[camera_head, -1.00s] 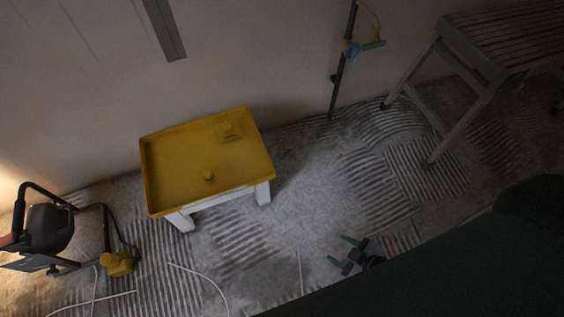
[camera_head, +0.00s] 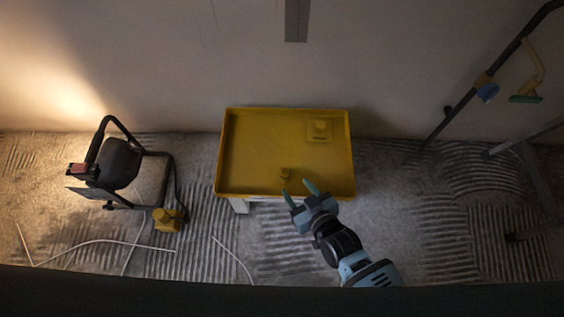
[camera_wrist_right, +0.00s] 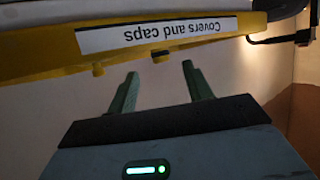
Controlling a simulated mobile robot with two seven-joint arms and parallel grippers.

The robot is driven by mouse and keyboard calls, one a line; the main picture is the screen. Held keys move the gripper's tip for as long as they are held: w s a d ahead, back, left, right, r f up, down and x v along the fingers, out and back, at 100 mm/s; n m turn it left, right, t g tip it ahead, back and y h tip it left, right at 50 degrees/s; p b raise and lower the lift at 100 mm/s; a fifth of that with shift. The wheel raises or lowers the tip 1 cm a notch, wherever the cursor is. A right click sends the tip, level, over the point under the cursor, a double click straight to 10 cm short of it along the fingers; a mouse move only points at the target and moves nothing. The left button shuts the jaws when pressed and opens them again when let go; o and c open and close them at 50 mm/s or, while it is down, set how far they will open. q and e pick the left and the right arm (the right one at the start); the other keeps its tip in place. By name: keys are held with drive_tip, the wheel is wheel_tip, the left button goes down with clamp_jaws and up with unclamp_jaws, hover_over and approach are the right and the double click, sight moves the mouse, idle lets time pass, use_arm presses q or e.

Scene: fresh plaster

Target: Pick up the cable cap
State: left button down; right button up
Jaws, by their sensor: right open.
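A small yellow cap (camera_head: 285,174), likely the cable cap, stands in the yellow tray (camera_head: 235,150) near its front edge. My right gripper (camera_head: 298,190) is open and empty at the tray's front rim, its fingertips just short of the cap and a little to its right. In the right wrist view, which is upside down, the open fingers (camera_wrist_right: 160,78) point at the tray rim (camera_wrist_right: 40,55), labelled "Covers and caps". My left gripper is out of view.
A yellow square cover (camera_head: 319,131) with a knob lies in the tray's back right. A work lamp (camera_head: 119,163) stands lit at left, with a yellow object (camera_head: 167,219) and pale cables (camera_head: 105,241) on the ridged floor. A dark pole (camera_head: 490,75) stands right.

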sight(287, 178)
drive_tip(key=shift+w+a, duration=0.2)
drive_tip(key=shift+w, duration=0.05)
drive_tip(key=shift+w+a+f, duration=0.1)
drive_tip(key=shift+w+a+f+b, duration=0.15)
drive_tip(key=shift+w+f+b, duration=0.05)
drive_tip(key=shift+w+b, duration=0.15)
drive_tip(key=shift+w+a+f, duration=0.25)
drive_tip(key=shift+w+a, duration=0.05)
drive_tip(key=shift+w, duration=0.2)
drive_tip(key=b+x, duration=0.1)
drive_tip(key=x, duration=0.1)
drive_tip(key=b+x, duration=0.2)
drive_tip(key=shift+w+a+f, duration=0.1)
drive_tip(key=shift+w+f, duration=0.05)
drive_tip(key=shift+f, duration=0.2)
drive_tip(key=shift+w+a+b, duration=0.15)
drive_tip(key=shift+w+b, duration=0.15)
drive_tip(key=shift+b, duration=0.1)
